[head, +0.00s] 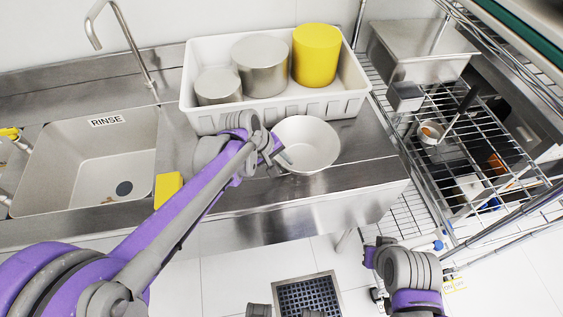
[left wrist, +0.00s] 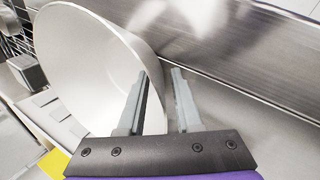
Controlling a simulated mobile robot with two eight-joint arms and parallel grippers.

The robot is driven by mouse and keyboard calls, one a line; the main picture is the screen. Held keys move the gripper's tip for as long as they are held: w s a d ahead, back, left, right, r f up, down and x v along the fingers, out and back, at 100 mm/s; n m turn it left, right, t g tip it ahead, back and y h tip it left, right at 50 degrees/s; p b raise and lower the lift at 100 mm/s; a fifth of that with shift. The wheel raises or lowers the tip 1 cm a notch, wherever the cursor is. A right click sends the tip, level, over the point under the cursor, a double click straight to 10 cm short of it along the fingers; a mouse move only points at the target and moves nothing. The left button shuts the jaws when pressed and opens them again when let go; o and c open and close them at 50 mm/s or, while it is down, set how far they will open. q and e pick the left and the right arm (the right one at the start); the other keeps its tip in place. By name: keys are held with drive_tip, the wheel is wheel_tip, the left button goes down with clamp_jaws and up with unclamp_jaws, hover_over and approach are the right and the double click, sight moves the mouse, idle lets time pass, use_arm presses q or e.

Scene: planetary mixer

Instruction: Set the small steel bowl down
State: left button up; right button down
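The small steel bowl (head: 307,146) is on the steel counter in front of the white tub, upright with its open side up. My left gripper (head: 283,160) is at the bowl's left side. In the left wrist view the bowl (left wrist: 85,70) fills the left part, and its rim passes between the two fingers of my left gripper (left wrist: 160,100). One finger is inside the bowl and the other outside, with a gap between them. My right arm (head: 405,270) shows at the lower right; its fingers are not seen.
The white tub (head: 275,113) holds two steel containers (head: 260,65) and a yellow one (head: 316,55). A sink (head: 85,160) lies left, with a yellow block (head: 168,188) by its edge. A wire rack (head: 465,140) stands right. The counter's front edge is close to the bowl.

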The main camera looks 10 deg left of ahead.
use_arm(q)
drive_tip(key=shift+r, duration=0.3)
drive_tip(key=p+v, duration=0.1)
drive_tip(key=v, duration=1.1)
drive_tip(key=s+a+f+m+y, duration=0.1)
drive_tip(key=s+a+f+m, duration=0.1)
drive_tip(key=s, duration=0.4)
drive_tip(key=s+a+f+m+t+y, duration=0.1)
drive_tip(key=s+a+f+m, duration=0.1)
drive_tip(key=s+f, duration=0.3)
drive_tip(key=s+a+f+m+t+y, duration=0.1)
drive_tip(key=s+a+f+m+y, duration=0.1)
drive_tip(key=s, duration=0.4)
drive_tip(key=shift+s+a+f+m, duration=0.35)
drive_tip(key=shift+a+f+m, duration=0.25)
drive_tip(key=shift+a+f, duration=0.35)
drive_tip(key=shift+w+r+p, duration=0.35)
drive_tip(key=shift+r+p, duration=0.55)
drive_tip(key=shift+s, duration=0.1)
